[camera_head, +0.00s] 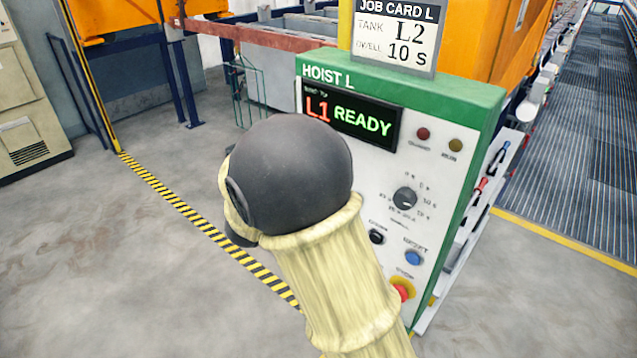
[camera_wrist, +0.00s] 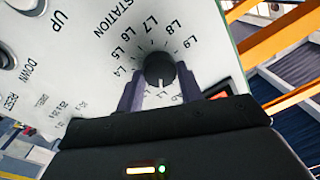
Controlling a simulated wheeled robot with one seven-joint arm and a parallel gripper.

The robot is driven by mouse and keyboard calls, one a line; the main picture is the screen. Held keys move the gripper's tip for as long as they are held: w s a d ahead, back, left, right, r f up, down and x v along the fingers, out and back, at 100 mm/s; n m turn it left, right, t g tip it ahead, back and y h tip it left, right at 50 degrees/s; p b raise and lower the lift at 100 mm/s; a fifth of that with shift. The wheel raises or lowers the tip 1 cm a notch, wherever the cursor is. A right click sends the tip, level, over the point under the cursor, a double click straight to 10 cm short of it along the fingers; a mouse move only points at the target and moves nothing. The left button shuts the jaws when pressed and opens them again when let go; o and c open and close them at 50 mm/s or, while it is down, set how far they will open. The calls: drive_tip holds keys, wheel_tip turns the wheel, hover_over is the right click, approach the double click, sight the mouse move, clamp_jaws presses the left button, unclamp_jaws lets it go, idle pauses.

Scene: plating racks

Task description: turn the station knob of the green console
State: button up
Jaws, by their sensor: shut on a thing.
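The green console (camera_head: 470,95) stands at the centre right in the head view, with a white panel. Its display (camera_head: 350,115) reads "L1 READY". In the wrist view the black station knob (camera_wrist: 160,68) is ringed by labels; L4 to L9 can be read, and those near the fingers are unclear. A pale mark on the knob points towards my gripper's body. My gripper (camera_wrist: 160,84) is shut on the knob, one finger on each side. In the head view my arm hides the gripper and this knob.
A job card (camera_head: 395,35) on top reads tank L2, dwell 10 s. Lower on the panel are another knob (camera_head: 405,198), a blue button (camera_head: 413,258) and a red button (camera_head: 402,292). The UP button (camera_wrist: 28,5) shows in the wrist view. Floor at left is clear.

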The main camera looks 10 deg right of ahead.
drive_tip(key=shift+f+m+b, duration=0.15)
drive_tip(key=shift+m+b, duration=2.25)
drive_tip(key=shift+b, duration=0.7)
drive_tip(key=o, duration=1)
drive_tip(key=shift+a, duration=0.1)
drive_tip(key=b+v, duration=0.2)
drive_tip(key=v, duration=1.5)
drive_tip(key=shift+a+f, duration=0.2)
drive_tip(key=shift+w, duration=0.1)
